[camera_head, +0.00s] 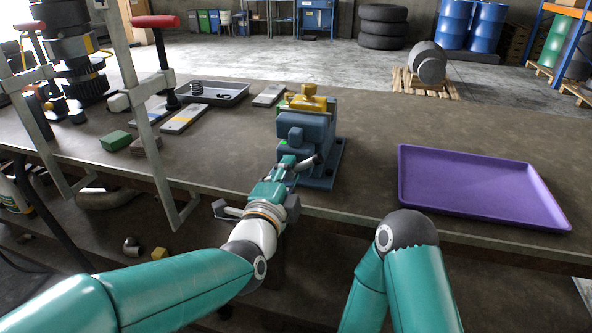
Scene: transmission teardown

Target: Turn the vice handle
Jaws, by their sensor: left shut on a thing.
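A blue vice (312,138) stands on the bench in the middle of the head view, with a yellow part (308,101) at its top. The vice handle (304,163) is at the vice's front, low down, and is partly covered by my gripper. My left gripper (290,168) reaches up from the front edge of the bench and is shut on the handle. My right arm bends at the lower right, and its gripper does not show.
An empty purple tray (482,188) lies right of the vice. A grey tray (212,93), a green block (115,140) and flat plates lie to the left. A metal frame with red-handled clamps (155,22) stands at the left. The bench between vice and purple tray is clear.

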